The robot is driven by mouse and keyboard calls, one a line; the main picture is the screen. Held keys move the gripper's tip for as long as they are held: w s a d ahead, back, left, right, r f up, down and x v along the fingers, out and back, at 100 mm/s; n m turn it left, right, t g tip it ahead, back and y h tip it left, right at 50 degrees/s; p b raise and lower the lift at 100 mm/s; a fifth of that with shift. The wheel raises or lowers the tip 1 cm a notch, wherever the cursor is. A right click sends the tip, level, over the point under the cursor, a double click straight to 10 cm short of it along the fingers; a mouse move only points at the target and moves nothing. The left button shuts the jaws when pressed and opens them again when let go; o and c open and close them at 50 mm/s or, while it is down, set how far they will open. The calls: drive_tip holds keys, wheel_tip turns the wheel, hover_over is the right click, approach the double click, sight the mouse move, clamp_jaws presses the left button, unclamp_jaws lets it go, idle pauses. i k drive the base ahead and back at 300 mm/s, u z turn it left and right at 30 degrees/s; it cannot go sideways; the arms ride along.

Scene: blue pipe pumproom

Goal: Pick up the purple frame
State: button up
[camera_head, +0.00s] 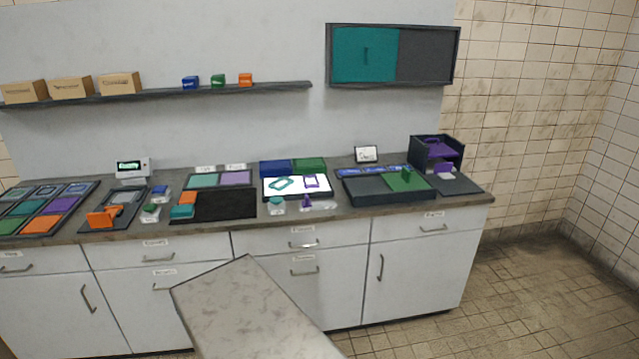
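A small purple frame (311,182) lies on the right part of a bright white panel (297,194) in the middle of the counter. It looks like an upright rectangular outline with white showing through its middle. A teal ring-shaped piece (281,184) lies to its left on the same panel, apart from it. My gripper is not in view, and nothing is seen touching the frame.
The counter (330,213) holds small teal and purple pieces in front of the panel. Blue and green bins (309,165) stand behind it. A dark tray (388,190) is to the right, a black mat (226,205) to the left. A shelf (215,91) hangs above.

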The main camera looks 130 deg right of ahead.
sight(312, 181)
drive_tip(key=u, duration=0.65)
drive_tip(key=k, duration=0.15)
drive_tip(key=z, duration=2.55)
drive_tip(key=k, duration=0.15)
drive_tip(key=z, duration=1.45)
drive_tip(key=k, duration=0.65)
drive_tip(key=u, duration=0.25)
drive_tip(key=i, duration=0.6)
